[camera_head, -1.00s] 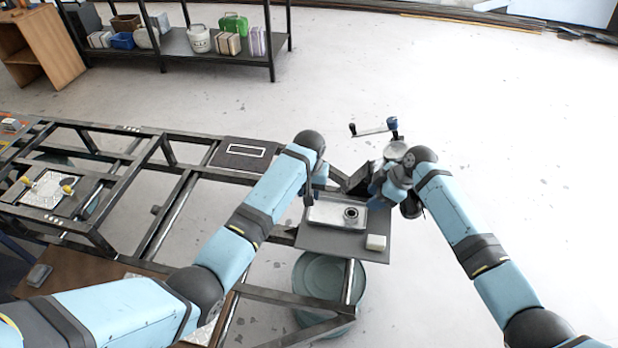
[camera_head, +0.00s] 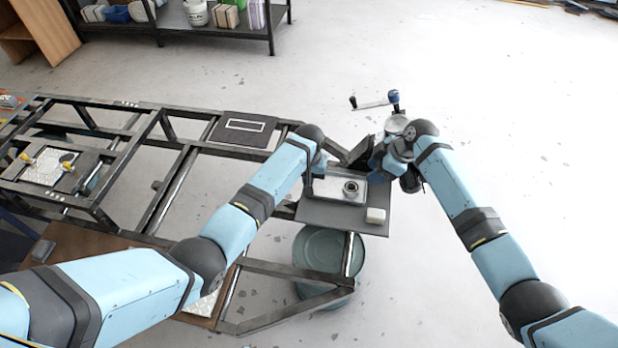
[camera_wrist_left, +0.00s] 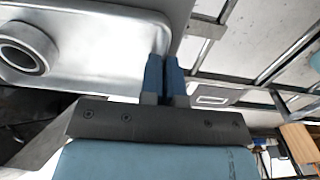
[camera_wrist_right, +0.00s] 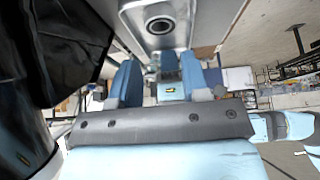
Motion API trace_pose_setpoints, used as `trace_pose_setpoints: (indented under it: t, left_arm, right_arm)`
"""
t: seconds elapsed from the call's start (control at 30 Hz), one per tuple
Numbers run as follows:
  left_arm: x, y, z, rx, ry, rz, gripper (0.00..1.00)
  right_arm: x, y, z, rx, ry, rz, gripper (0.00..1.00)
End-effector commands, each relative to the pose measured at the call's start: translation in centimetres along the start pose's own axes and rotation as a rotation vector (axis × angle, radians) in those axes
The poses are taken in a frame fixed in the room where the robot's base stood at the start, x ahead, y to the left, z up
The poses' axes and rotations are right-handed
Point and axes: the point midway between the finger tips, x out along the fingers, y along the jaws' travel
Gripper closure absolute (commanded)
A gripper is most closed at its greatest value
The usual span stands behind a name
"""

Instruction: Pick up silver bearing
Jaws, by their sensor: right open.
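The silver bearing (camera_head: 350,188) is a ring lying in a shallow silver tray (camera_head: 326,189). In the left wrist view the bearing (camera_wrist_left: 28,48) is at the upper left, cut by the picture edge. In the right wrist view it (camera_wrist_right: 160,25) shows at the top centre, ahead of the fingers. My left gripper (camera_wrist_left: 164,75) has its blue fingers close together with nothing between them, by the tray's edge and apart from the bearing. My right gripper (camera_wrist_right: 160,82) has its fingers spread and empty, pointing toward the tray, not touching the bearing. Its fingertips are partly hidden in the head view.
The tray rests on a grey plate (camera_head: 325,216) at the dark metal frame's end. A white block (camera_head: 376,215) sits on the plate's front right corner. A crank handle (camera_head: 375,104) stands behind my right gripper. A round bin (camera_head: 322,252) is below the plate.

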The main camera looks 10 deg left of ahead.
Motion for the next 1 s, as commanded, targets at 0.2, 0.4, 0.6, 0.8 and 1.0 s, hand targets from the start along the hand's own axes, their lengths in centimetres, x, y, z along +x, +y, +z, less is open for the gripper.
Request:
trace_pose_setpoints:
  t: [0.2, 0.4, 0.6, 0.8, 1.0]
  left_arm:
    - [0.0, 0.0, 0.0, 0.000, 0.000, 0.000, 1.00]
    - [0.0, 0.0, 0.0, 0.000, 0.000, 0.000, 1.00]
    - [0.0, 0.0, 0.0, 0.000, 0.000, 0.000, 1.00]
    - [0.0, 0.0, 0.0, 0.000, 0.000, 0.000, 1.00]
    - [0.0, 0.0, 0.0, 0.000, 0.000, 0.000, 1.00]
  right_arm:
    - [0.0, 0.0, 0.0, 0.000, 0.000, 0.000, 0.57]
    - [0.1, 0.0, -0.2, 0.026, -0.008, 0.000, 0.37]
    - [0.3, -0.3, -1.1, 0.248, -0.078, 0.013, 0.37]
    - [0.5, -0.7, -2.6, 0.631, -0.188, 0.083, 0.37]
    - [0.3, -0.9, -4.1, 1.029, -0.269, 0.215, 0.37]
